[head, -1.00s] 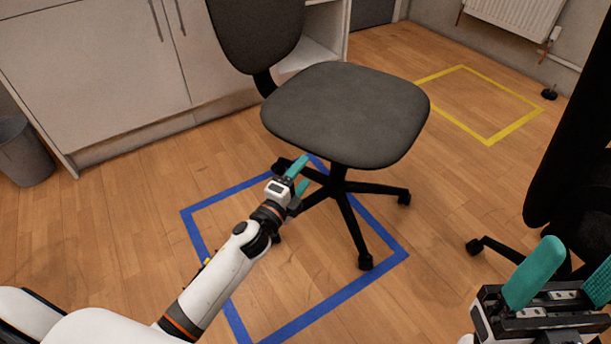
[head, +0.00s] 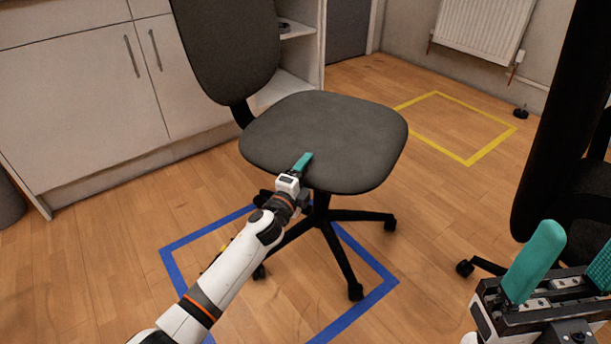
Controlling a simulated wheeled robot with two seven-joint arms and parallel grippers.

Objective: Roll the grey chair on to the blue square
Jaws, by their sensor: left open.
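The grey chair (head: 325,135), with a dark grey seat and backrest on a black wheeled base, stands upright at centre. Its base straddles the far right part of the blue square (head: 345,319), a taped floor outline. The front caster is inside near the right edge; the right caster is outside. My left gripper (head: 300,172) is open at the front edge of the seat, overlapping it in the picture; one teal finger shows clearly. I cannot tell whether it touches. My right gripper (head: 568,268) is open and empty at the lower right.
A black chair (head: 560,130) stands at the right edge. A yellow taped square (head: 470,160) lies empty at the back right, near a radiator (head: 485,30). White cabinets (head: 80,100) stand behind the grey chair at left.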

